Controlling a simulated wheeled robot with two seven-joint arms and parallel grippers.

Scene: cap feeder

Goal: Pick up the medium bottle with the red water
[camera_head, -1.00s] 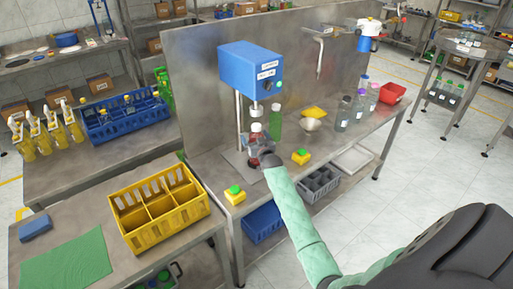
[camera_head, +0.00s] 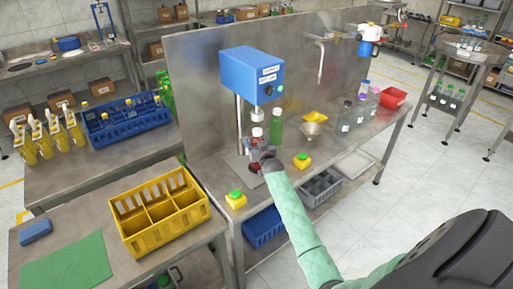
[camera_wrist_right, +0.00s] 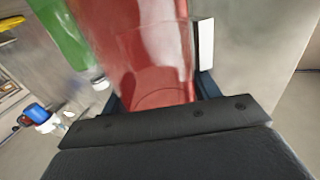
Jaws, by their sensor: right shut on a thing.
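The medium bottle with red water (camera_head: 255,144) stands on the plate below the blue capping machine (camera_head: 252,72), with a white cap showing on top. My right gripper (camera_head: 262,152) is around it from the front and hides part of its body. In the right wrist view the red bottle (camera_wrist_right: 150,50) fills the space between the fingers, and the gripper (camera_wrist_right: 155,95) is shut on it. My left gripper is not in view.
A green bottle (camera_head: 276,126) stands just right of the red one. A yellow button box (camera_head: 302,161) and another (camera_head: 236,199) sit near the front edge. A funnel (camera_head: 311,129) and several clear bottles (camera_head: 344,117) stand to the right. A yellow crate (camera_head: 122,205) is at left.

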